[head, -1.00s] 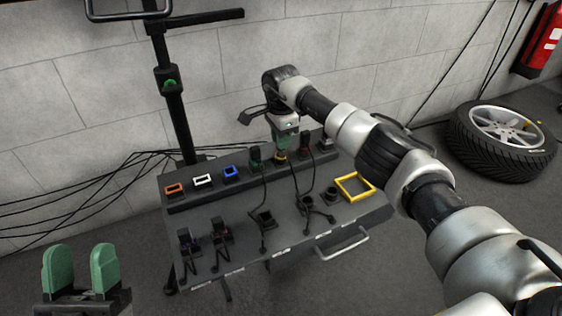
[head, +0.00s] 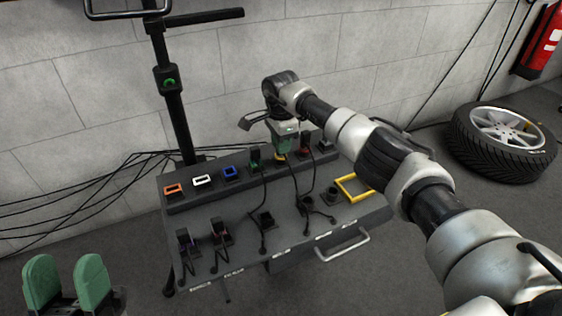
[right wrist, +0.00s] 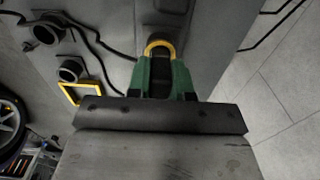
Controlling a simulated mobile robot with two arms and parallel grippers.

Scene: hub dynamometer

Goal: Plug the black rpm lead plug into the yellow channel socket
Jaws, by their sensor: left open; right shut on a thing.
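My right gripper (head: 282,152) points down over the yellow channel socket (head: 280,159) on the back step of the dark panel. In the right wrist view my right gripper (right wrist: 161,82) has its green fingers shut on the black rpm lead plug (right wrist: 160,82). The yellow socket (right wrist: 160,45) shows as a rim right at the plug's far end and in line with it. I cannot tell how deep the plug sits in it. In the head view the fingers hide the plug. My left gripper (head: 67,285) is open and empty at the lower left, away from the panel.
Orange (head: 173,189), white (head: 202,180) and blue (head: 232,172) sockets are empty on the left. A yellow square frame (head: 352,187) lies at right. Several leads hang across the panel.

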